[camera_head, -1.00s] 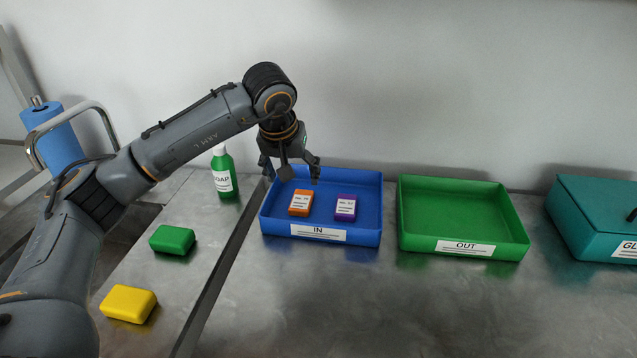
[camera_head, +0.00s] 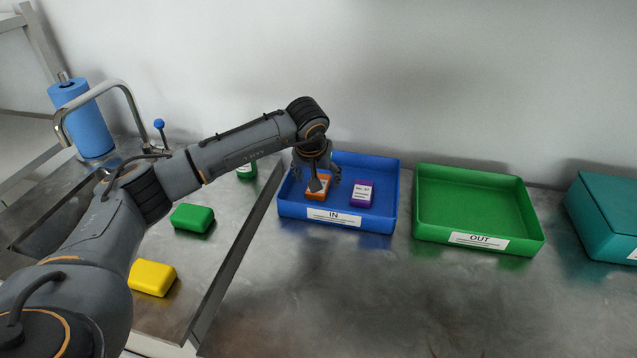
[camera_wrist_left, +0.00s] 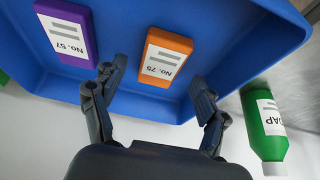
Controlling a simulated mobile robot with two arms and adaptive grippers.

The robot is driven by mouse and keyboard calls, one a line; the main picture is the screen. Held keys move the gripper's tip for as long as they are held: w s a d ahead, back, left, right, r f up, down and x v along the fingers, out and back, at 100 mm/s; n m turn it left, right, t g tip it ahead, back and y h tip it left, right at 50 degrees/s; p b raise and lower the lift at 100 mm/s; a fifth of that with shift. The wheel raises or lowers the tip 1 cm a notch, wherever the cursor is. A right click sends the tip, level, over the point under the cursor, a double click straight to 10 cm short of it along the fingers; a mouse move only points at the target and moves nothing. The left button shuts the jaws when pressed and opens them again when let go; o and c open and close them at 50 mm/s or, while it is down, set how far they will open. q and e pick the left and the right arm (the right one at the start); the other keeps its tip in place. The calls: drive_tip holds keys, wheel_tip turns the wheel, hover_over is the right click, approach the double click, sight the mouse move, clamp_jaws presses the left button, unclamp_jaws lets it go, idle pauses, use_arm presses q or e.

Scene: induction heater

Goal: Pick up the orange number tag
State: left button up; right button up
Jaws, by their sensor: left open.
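The orange number tag (camera_head: 315,194) lies in the blue IN tray (camera_head: 291,209), on the left side. It also shows in the left wrist view (camera_wrist_left: 165,58), with a white label reading "No. 75". A purple tag (camera_head: 361,194) lies to its right in the same tray; in the left wrist view (camera_wrist_left: 68,33) it reads "No. 57". My left gripper (camera_head: 322,184) is open above the orange tag and partly hides it. In the left wrist view its fingers (camera_wrist_left: 152,90) are spread wide, with the orange tag ahead and between them. My right gripper is not in view.
The empty green OUT tray (camera_head: 478,205) stands to the right, with a teal box (camera_head: 605,215) beyond it. Green (camera_head: 192,218) and yellow (camera_head: 152,278) blocks lie at the left. A green soap bottle (camera_wrist_left: 264,125) stands beside the blue tray. The metal counter in front is clear.

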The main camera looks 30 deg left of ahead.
use_arm(q)
drive_tip(key=shift+x, duration=1)
drive_tip(key=shift+c, duration=0.4)
drive_tip(key=c, duration=1)
drive_tip(key=shift+o, duration=0.2)
drive_tip(key=shift+r, duration=0.1)
